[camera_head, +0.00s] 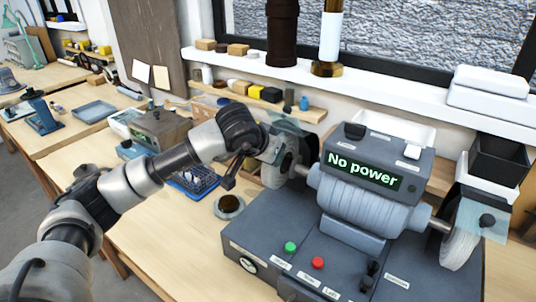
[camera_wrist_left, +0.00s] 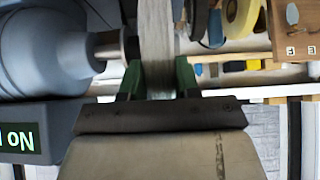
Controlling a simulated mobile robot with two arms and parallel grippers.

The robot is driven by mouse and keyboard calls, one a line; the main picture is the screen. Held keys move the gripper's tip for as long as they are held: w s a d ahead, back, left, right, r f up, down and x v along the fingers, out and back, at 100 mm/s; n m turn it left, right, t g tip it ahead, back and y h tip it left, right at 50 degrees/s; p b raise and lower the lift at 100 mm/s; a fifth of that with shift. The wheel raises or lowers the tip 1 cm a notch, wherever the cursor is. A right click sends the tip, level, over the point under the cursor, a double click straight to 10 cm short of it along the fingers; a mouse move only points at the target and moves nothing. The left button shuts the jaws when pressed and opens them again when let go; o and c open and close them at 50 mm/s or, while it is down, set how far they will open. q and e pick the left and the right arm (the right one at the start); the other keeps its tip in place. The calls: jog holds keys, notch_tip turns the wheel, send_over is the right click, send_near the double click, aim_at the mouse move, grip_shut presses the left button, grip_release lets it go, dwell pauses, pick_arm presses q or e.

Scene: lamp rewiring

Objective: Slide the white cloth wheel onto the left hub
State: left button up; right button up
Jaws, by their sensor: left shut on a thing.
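The cloth wheel (camera_wrist_left: 157,35) shows edge-on and pale grey-white in the left wrist view, between the green-lined fingers of my left gripper (camera_wrist_left: 158,80), which is shut on it. In the head view the wheel (camera_head: 279,166) stands upright at the left end of the grinder motor (camera_head: 362,196), partly hidden by a clear shield and my gripper (camera_head: 262,152). The left hub shaft (camera_wrist_left: 108,46) points at the wheel's side and appears to meet it; I cannot tell how far the wheel is on it. My right gripper is out of view.
A second whitish wheel (camera_head: 461,240) is on the motor's right end, behind a clear shield (camera_head: 484,218). The motor's display (camera_head: 362,171) reads "No power". A small round dish (camera_head: 229,206) and a blue tray (camera_head: 193,181) lie left of the machine.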

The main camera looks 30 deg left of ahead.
pick_arm(q)
jog(key=shift+d, duration=0.35)
jog(key=shift+s+d, duration=0.1)
jog(key=shift+d, duration=0.05)
jog(key=shift+d+b, duration=0.3)
jog(key=shift+d, duration=0.05)
jog(key=shift+s+d, duration=0.1)
jog(key=shift+d, duration=0.4)
dwell(0.7)
jog(key=o, duration=0.9)
jog(key=shift+d, duration=0.1)
